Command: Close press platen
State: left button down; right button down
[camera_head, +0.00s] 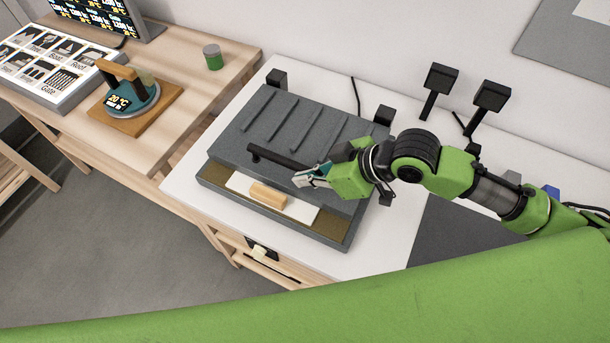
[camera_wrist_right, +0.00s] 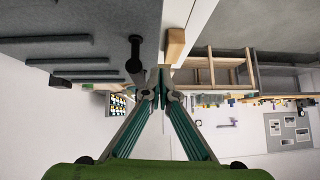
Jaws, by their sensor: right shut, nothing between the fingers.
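The press platen (camera_head: 290,125) is a dark grey ribbed plate hinged at the back, and it appears partly raised over the press base (camera_head: 325,236). The front of the base shows a brown pad, a white sheet (camera_head: 238,184) and a wooden block (camera_head: 268,194). A black handle bar (camera_head: 275,157) runs along the platen front. My right gripper (camera_head: 300,180) is shut and empty, just in front of the handle's right part. In the wrist view, the platen (camera_wrist_right: 60,22), handle (camera_wrist_right: 135,58) and block (camera_wrist_right: 175,44) lie beyond the fingertips (camera_wrist_right: 160,92). My left gripper is out of view.
The press stands on a white table (camera_head: 190,190) with two black lamp heads (camera_head: 440,78) behind it. To the left, a wooden table (camera_head: 185,100) holds a round gauge device (camera_head: 130,97), a green can (camera_head: 213,57) and a picture board (camera_head: 50,58). Open floor lies at front left.

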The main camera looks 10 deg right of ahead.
jog(key=b+v, duration=0.2)
jog(key=v, duration=0.7)
jog(key=shift+s+d+r+b, duration=0.15)
jog(key=shift+s+b, duration=0.15)
jog(key=shift+s, duration=0.05)
